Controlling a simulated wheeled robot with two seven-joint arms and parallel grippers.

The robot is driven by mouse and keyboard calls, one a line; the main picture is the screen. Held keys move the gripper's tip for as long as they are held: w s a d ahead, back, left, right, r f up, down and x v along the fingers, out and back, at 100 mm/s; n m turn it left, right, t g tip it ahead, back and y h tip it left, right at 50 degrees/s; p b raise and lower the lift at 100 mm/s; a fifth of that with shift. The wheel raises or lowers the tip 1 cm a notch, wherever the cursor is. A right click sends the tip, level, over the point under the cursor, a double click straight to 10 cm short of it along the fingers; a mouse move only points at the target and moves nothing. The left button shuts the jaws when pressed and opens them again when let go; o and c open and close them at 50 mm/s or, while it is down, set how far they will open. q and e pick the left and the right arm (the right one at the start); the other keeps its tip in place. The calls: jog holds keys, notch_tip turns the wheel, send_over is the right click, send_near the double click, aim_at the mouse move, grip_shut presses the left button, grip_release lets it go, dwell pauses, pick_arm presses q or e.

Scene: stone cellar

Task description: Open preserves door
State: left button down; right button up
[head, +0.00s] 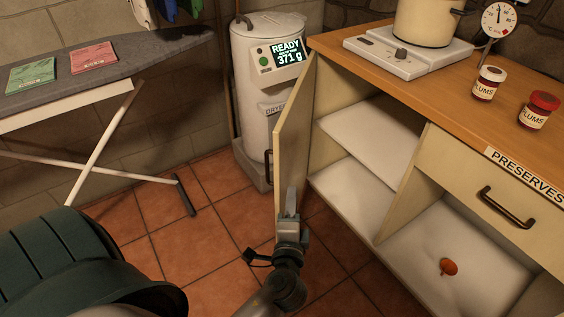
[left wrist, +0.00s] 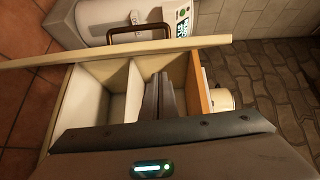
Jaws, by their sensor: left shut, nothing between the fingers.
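The cream cabinet door (head: 293,135) stands swung wide open at the left end of the counter, seen nearly edge-on. Its dark handle (head: 268,165) is on the outer face, turned away from the shelves. In the left wrist view the door's edge (left wrist: 60,60) crosses the top, with the handle (left wrist: 140,33) beyond it. My left gripper (head: 290,202) is shut and empty at the door's lower part, on the inner side. I cannot tell whether it touches the door. Its fingers (left wrist: 160,92) point towards the open compartments in the left wrist view. My right gripper is not in view.
The open cabinet shows white shelves (head: 370,135) and a small orange-brown object (head: 448,267). A drawer (head: 470,175) is shut beneath the PRESERVES label (head: 525,175). A dryer (head: 262,95) stands behind the door, an ironing board (head: 110,65) at left. Tiled floor (head: 215,240) lies clear between.

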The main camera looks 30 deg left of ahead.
aim_at(281, 165)
pick_arm(q)
jog(key=shift+w+d+r+m+t, duration=0.1)
jog(key=shift+w+r+m+t, duration=0.2)
jog(key=shift+r, duration=0.3)
jog(key=w+a+p, duration=0.1)
jog(key=w+a, duration=0.6)
jog(key=shift+w+a, duration=0.35)
jog(key=shift+a, duration=0.05)
jog(key=shift+s+a, duration=0.15)
jog(key=shift+a, duration=0.4)
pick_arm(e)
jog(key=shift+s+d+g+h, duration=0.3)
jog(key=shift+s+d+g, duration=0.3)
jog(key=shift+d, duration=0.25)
